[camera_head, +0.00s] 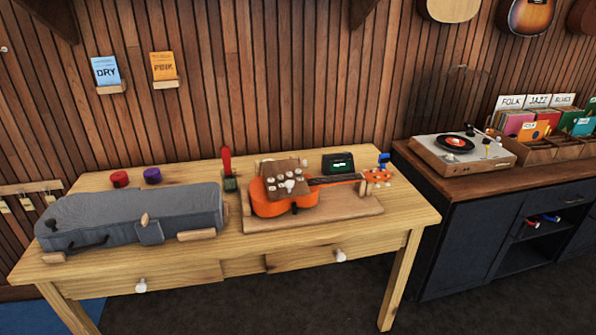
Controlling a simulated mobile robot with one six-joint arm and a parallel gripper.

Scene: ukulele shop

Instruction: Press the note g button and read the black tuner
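A small black tuner (338,163) stands at the back right of the wooden table, behind the ukulele's neck. Its screen glows green, but the reading is too small to make out. An orange ukulele (270,203) lies on a wooden board with its neck pointing right. A brown panel (283,168) with several pale round buttons sits over its body. I cannot tell which button is note g, because any letters are too small to read. My gripper is not in view.
The wooden table (180,262) also holds a grey case (110,215) at left, red (120,179) and purple (152,175) round items, and an upright red-topped object (227,163). A turntable (440,153) stands on the dark cabinet at right. Floor is clear in front.

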